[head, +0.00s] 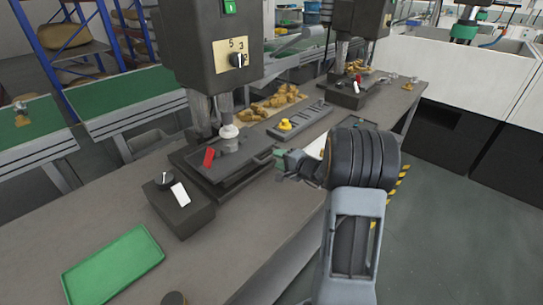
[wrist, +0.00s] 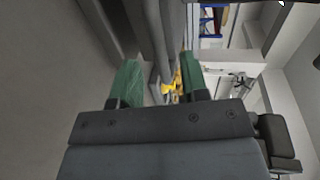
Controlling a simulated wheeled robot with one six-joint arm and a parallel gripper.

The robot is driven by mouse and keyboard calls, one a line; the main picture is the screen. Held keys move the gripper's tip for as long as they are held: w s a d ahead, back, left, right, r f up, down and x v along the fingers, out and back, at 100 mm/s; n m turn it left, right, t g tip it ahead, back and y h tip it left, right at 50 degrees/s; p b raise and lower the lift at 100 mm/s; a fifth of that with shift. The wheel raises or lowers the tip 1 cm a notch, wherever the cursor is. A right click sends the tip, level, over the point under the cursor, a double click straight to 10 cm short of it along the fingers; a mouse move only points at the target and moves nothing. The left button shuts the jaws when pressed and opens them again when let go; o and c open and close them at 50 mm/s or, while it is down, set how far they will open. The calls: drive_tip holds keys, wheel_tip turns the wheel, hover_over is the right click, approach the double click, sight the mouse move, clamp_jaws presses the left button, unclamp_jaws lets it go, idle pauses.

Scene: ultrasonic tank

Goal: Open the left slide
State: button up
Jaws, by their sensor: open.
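The left slide (head: 232,160) appears as a dark flat plate under the left press (head: 212,50), with a small red block (head: 209,157) on it and a pale round part above it. Whether it is open or shut I cannot tell. My gripper (head: 281,160) is open at the right end of this plate, close to it; contact cannot be judged. In the wrist view my green fingertips (wrist: 158,80) are apart, with a grey bar and a yellow thing (wrist: 168,88) showing beyond the gap. The slide cannot be clearly picked out there.
A dark control box (head: 179,207) with a knob and white switch stands at the press's front left. A green tray (head: 113,265) lies nearer. A grey slotted rack (head: 300,121) with a yellow part and loose brass pieces (head: 277,101) lie behind. A second press (head: 357,20) stands farther right.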

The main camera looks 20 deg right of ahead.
drive_tip(key=shift+x, duration=2.3)
clamp_jaws()
drive_tip(key=shift+d, duration=0.1)
